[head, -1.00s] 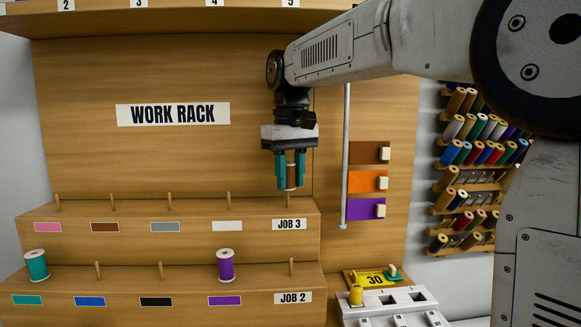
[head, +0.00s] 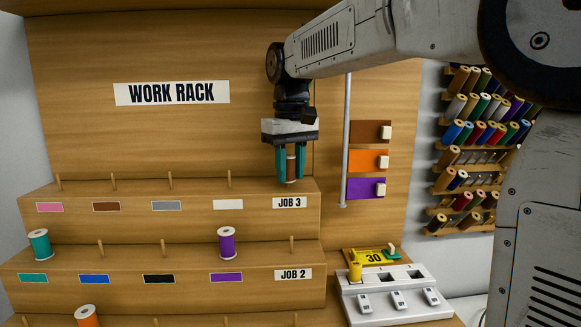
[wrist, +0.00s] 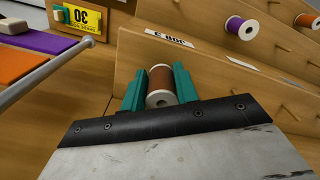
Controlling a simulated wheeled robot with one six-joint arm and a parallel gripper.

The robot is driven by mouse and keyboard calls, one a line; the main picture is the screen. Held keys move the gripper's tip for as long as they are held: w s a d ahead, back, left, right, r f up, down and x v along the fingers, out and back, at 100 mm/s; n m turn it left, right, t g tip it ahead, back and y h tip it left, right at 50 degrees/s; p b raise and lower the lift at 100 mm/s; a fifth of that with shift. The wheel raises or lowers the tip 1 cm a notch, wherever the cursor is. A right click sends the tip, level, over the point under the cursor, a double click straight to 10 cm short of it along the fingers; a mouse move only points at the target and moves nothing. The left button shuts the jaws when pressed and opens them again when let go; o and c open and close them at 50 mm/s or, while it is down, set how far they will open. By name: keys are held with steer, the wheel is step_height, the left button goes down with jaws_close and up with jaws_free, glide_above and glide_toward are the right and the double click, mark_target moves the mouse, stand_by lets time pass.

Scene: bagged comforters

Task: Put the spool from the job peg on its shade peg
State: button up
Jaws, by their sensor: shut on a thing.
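My gripper (head: 290,172) is shut on a brown spool (head: 291,168) with pale end discs, at the right end of the upper row, above the JOB 3 label (head: 292,202). In the wrist view the brown spool (wrist: 160,84) sits between the teal fingers (wrist: 158,92). The JOB 3 peg does not show; I cannot tell whether the spool is around it. The brown shade label (head: 107,207) is on the upper row, second from the left, and the peg (head: 114,180) above it is bare.
The other upper pegs are bare. On the row below, a teal spool (head: 39,244) stands at the left and a purple spool (head: 227,242) towards the right. An orange spool (head: 87,316) shows lower down. A vertical grey rod (head: 346,140) stands right of my gripper.

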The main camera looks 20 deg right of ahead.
mark_target(290, 156)
steer(key=shift+f, duration=0.6)
stand_by(0.3)
steer(key=o, duration=1.7)
steer(key=shift+c, duration=0.2)
steer(key=shift+r, duration=0.1)
steer(key=shift+r, duration=3.4)
